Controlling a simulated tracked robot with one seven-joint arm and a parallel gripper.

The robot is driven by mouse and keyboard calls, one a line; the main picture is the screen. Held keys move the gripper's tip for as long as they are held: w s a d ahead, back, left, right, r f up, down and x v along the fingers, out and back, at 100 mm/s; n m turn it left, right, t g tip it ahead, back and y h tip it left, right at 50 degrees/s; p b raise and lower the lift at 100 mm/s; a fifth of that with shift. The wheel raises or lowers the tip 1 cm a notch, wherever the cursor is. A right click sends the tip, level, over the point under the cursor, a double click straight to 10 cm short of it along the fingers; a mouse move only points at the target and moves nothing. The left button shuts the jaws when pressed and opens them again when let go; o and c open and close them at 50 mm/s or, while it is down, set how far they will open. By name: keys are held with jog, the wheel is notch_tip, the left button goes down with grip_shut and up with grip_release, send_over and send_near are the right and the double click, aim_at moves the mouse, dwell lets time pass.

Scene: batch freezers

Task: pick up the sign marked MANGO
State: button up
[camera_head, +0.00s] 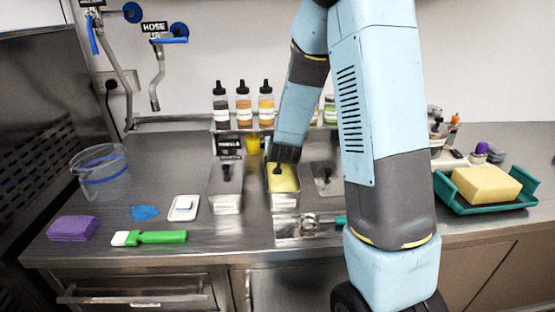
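I cannot read MANGO on any sign in this view. A small black sign with pale lettering (229,144) stands behind the left metal tub (226,200); its word is too blurred to be sure of. My gripper (281,160) points down over the middle metal tub (283,204), which holds something yellow (286,180). A small dark piece (277,169) shows right below the gripper, against the yellow. I cannot tell whether the gripper touches it, or whether the fingers are open. My arm hides the counter behind the middle tub.
Several bottles (243,105) stand on a ledge behind the tubs. A clear container (101,172), a purple sponge (73,228), a green-handled brush (158,237) and a white dish (184,208) are on the left. A teal tray (457,206) with a yellow block (486,186) is at right.

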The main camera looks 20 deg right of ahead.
jog(key=shift+a, duration=0.25)
jog(key=shift+c, duration=1.4)
jog(key=c, duration=0.9)
jog(key=shift+r, duration=0.1)
